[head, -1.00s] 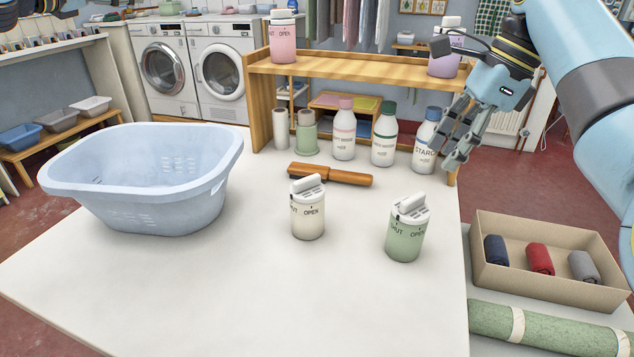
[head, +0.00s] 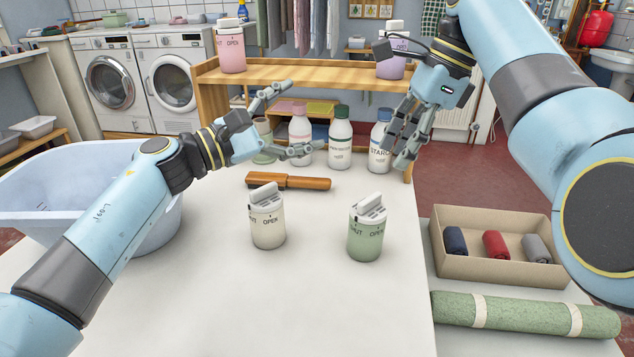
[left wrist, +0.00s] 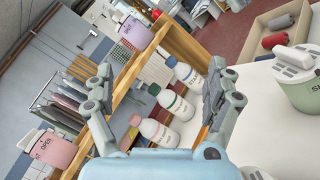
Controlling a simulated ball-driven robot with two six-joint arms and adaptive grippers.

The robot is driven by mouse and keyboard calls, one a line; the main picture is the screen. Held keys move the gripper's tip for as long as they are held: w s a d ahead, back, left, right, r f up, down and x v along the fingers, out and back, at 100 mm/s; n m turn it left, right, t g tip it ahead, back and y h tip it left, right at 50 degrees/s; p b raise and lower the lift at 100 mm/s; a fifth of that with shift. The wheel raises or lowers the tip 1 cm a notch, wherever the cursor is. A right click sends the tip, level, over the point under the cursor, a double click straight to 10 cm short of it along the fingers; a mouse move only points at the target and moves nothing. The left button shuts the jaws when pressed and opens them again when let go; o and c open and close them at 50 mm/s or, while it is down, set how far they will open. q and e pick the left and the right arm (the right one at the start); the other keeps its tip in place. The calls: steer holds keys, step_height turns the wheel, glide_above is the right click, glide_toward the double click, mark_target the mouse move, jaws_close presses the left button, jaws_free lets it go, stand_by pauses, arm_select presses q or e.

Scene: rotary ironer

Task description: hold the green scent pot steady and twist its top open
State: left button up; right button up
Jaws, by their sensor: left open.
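The green scent pot (head: 366,239) stands upright on the white table, right of a cream pot (head: 268,232). Its white top carries a raised ridge, with SHUT and OPEN lettering below. It also shows, cut off, at the right edge of the left wrist view (left wrist: 308,94). My left gripper (head: 303,118) is open and empty, above the table's far side, behind and left of the green pot. My right gripper (head: 397,157) hangs in front of the shelf's right end, behind and above the pot. Its fingertips look apart with nothing between them. Neither gripper touches the pot.
A brush (head: 288,182) lies behind the pots. Several bottles, including a starch bottle (head: 381,150), stand under the wooden shelf (head: 300,74). A blue basin (head: 40,190) is left, partly behind my left arm. A box (head: 480,265) of rolled cloths is right. The front table is clear.

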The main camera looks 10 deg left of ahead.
arm_select(q)
steer(key=s+d+f+n, duration=0.4)
steer(key=s+f, duration=0.1)
steer(key=f, duration=0.4)
steer(key=n, duration=0.6)
glide_toward(367, 226)
steer(key=w, duration=0.1)
steer(key=w+f, duration=0.1)
steer(key=w, duration=0.1)
steer(key=shift+a+f+g+y, duration=0.25)
steer(key=shift+g+y, duration=0.15)
steer(key=shift+d+f, duration=0.15)
steer(key=x, duration=1)
steer(key=shift+w+d+f, duration=0.15)
steer(key=shift+w, duration=0.05)
